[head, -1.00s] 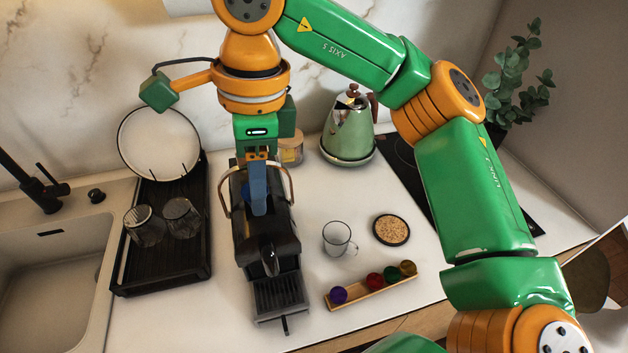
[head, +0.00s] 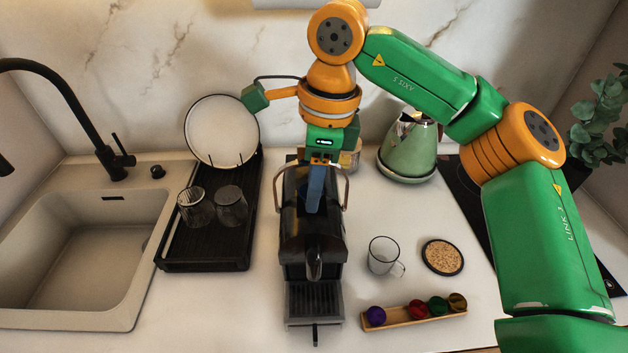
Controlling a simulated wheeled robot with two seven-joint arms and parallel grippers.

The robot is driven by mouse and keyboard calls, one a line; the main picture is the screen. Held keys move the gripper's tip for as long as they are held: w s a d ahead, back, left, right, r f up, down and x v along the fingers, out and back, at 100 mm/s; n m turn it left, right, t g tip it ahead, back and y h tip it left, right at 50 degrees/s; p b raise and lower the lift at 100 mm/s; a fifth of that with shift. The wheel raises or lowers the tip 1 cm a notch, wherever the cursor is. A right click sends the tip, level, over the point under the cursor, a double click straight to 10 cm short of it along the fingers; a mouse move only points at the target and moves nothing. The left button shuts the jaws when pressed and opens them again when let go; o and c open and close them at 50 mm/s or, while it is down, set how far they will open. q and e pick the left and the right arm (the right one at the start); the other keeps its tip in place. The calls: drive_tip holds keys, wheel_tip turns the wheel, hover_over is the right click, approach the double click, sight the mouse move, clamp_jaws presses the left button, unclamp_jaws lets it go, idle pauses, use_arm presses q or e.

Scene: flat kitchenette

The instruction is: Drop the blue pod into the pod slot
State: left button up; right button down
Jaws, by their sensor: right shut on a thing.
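The black coffee machine (head: 327,245) stands on the counter in the middle of the head view, with its metal lever raised around its top. My right gripper (head: 314,205) reaches down over the top of the machine, its blue-grey fingers pointing into the open top. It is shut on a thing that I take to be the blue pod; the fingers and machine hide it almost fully. The pod slot is hidden under the gripper. My left gripper is not in view.
A wooden holder (head: 398,322) with purple, red, green and yellow pods lies front right. A glass mug (head: 382,256), a cork coaster (head: 442,257) and a green kettle (head: 408,150) stand to the right. A black drying rack (head: 205,248) with glasses is left, by the sink (head: 70,262).

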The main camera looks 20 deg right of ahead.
drive_tip(key=shift+r, duration=0.1)
drive_tip(key=shift+c, duration=2)
unclamp_jaws()
drive_tip(key=shift+s, duration=0.1)
wheel_tip(320, 180, up, 5)
drive_tip(key=p, duration=0.5)
drive_tip(key=shift+r, duration=1.05)
drive_tip(key=shift+f, duration=0.1)
